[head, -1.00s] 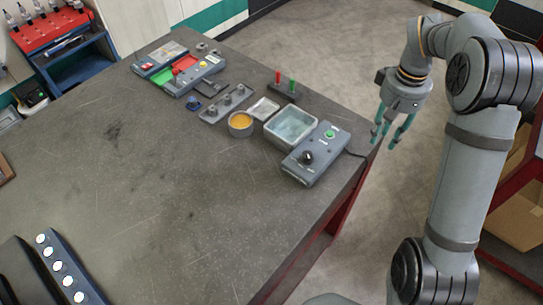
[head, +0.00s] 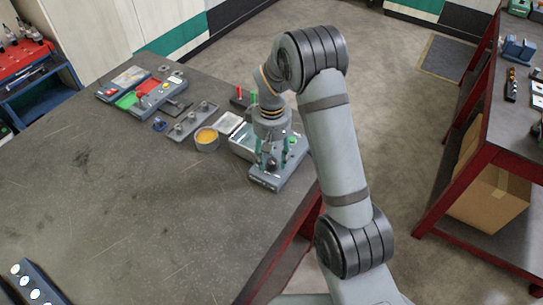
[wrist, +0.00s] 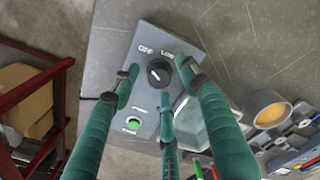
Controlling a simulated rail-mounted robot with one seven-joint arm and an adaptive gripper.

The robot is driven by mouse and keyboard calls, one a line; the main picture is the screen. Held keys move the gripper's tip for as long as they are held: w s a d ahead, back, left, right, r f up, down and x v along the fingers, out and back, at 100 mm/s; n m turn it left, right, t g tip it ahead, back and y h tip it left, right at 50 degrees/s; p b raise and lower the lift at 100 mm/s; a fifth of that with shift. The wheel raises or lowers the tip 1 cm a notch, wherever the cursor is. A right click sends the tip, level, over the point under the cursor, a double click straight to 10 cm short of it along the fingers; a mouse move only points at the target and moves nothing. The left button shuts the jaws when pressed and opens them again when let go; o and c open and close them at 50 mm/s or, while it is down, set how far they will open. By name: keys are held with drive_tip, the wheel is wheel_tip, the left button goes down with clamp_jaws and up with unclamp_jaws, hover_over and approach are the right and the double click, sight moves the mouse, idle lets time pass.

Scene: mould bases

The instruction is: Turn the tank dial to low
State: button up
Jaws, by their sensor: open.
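The tank dial (wrist: 159,71) is a round black knob with a pale mark, on a grey control box (wrist: 190,40) with "OFF" and "LOW" lettering beside it. The mark's exact setting is too small to tell. My gripper (wrist: 158,74) is open, its teal fingers spread around the dial in the wrist view; contact cannot be told. In the head view my gripper (head: 267,168) is over the control box (head: 265,182) and hides much of its top. The clear tank (head: 240,146) stands next to the box, partly hidden by my gripper.
A green button (wrist: 133,124) sits on the same box, near the fingers. An orange-filled cup (head: 206,138), a grey block with pegs (head: 193,122) and red and green sticks (head: 240,95) stand nearby.

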drive_tip(key=shift+d+f, duration=0.1)
drive_tip(key=shift+f, duration=0.1)
drive_tip(key=shift+c, duration=0.9)
clamp_jaws()
